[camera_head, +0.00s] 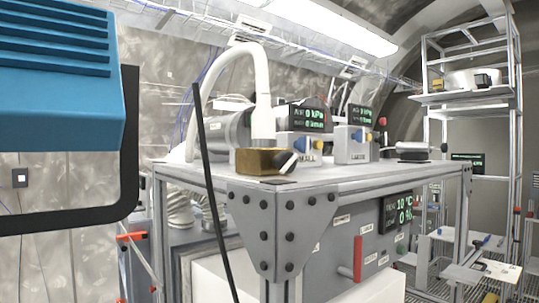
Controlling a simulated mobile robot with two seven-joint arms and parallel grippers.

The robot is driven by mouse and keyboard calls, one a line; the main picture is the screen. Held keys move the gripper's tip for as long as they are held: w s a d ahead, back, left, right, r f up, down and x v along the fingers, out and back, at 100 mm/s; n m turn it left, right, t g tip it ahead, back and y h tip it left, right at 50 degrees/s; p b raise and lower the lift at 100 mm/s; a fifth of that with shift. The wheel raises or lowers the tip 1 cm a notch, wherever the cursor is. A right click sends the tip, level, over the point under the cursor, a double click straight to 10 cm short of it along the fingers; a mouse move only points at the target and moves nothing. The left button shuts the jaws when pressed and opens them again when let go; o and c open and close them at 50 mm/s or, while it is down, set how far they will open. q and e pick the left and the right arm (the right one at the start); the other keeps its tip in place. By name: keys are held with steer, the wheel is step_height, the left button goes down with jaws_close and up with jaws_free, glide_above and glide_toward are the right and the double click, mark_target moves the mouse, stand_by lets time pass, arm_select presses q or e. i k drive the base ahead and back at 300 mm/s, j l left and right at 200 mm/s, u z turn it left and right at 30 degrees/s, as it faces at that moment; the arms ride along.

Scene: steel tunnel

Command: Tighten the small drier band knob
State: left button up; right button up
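No gripper of mine shows in the head view. No part is clearly readable as the small drier band knob. On the grey bench (340,178), a brass-coloured block (256,161) carries a dark knob with a pale face (287,162) at its right end. Behind it, a blue-and-white unit (299,147) with a green-lit display has a yellow knob (318,145). A second such unit (352,143) has a red knob (382,121). A white hose (262,95) arches over and comes down behind the brass block.
A blue ribbed body (60,80) with a black frame (130,150) fills the upper left foreground. A thin black rod (212,190) slants across the bench's left side. A red handle (357,258) sticks out of the front panel. Metal shelving (470,97) stands at right.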

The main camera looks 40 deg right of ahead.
mark_target(285, 162)
steer(key=k+l+u, duration=0.15)
steer(key=l, duration=0.2)
steer(key=l+u, duration=0.2)
steer(key=l, duration=0.15)
steer(key=k+l+u, duration=0.15)
steer(key=l, duration=0.15)
steer(key=k+l, duration=0.15)
steer(key=l, duration=0.2)
steer(key=k+l+u, duration=0.1)
steer(key=l, duration=0.25)
steer(key=k+l, duration=0.2)
steer(key=l, duration=0.15)
